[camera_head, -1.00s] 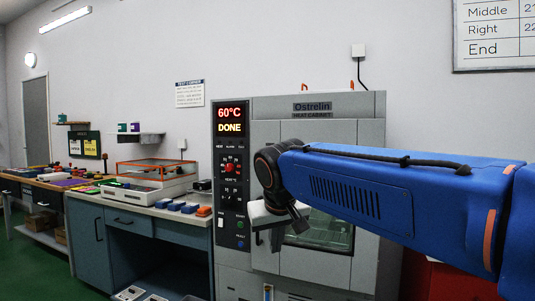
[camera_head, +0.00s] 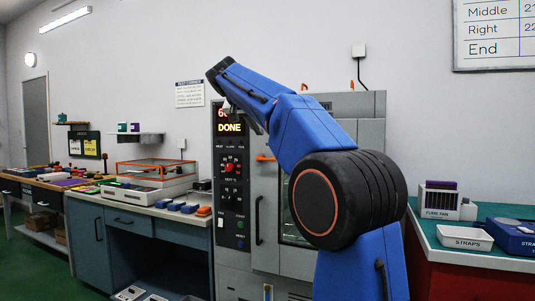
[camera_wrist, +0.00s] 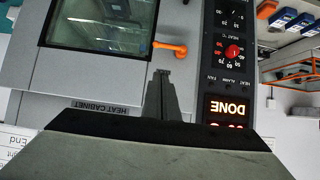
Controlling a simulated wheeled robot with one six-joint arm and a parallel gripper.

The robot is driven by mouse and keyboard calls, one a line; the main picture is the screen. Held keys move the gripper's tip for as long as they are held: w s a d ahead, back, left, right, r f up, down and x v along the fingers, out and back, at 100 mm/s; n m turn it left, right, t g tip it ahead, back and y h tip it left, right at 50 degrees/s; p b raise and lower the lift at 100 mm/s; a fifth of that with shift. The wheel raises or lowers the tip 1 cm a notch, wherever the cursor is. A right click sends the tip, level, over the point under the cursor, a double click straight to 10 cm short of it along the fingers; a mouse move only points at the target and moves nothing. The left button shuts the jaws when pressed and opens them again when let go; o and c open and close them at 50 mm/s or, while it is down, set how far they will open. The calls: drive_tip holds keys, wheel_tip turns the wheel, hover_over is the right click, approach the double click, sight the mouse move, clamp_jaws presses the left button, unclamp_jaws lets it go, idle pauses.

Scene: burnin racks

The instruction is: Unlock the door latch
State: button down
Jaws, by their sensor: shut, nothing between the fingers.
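The grey heat cabinet (camera_head: 285,258) stands against the wall, with a dark window in its door. The orange door latch (camera_head: 265,158) shows just left of my blue arm in the head view. In the wrist view, which is upside down, the orange latch (camera_wrist: 170,48) lies beside the window, its arm pointing sideways with a rounded knob at the end. My gripper (camera_wrist: 161,76) is shut and empty. In the picture its fingertips are just below the latch, with a small gap. In the head view my arm hides most of the gripper and much of the door.
The control panel (camera_head: 230,180) beside the door reads DONE. A dark vertical handle (camera_head: 258,220) is below the latch. A workbench (camera_head: 150,207) with small coloured blocks stands left.

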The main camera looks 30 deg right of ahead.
drive_tip(key=shift+w+r, duration=0.2)
drive_tip(key=shift+r, duration=0.05)
drive_tip(key=shift+d, duration=0.1)
drive_tip(key=shift+s+a+f+x, duration=0.2)
drive_tip(key=shift+f+x, duration=0.2)
drive_tip(key=shift+x, duration=1.75)
drive_tip(key=shift+s+a+f+x, duration=0.15)
drive_tip(key=shift+a+f+x, duration=0.2)
drive_tip(key=shift+x, duration=1.8)
drive_tip(key=shift+s+a+f+x, duration=0.15)
drive_tip(key=shift+f+x, duration=0.3)
drive_tip(key=shift+x, duration=1.65)
drive_tip(key=shift+d, duration=0.1)
drive_tip(key=shift+d+f, duration=0.1)
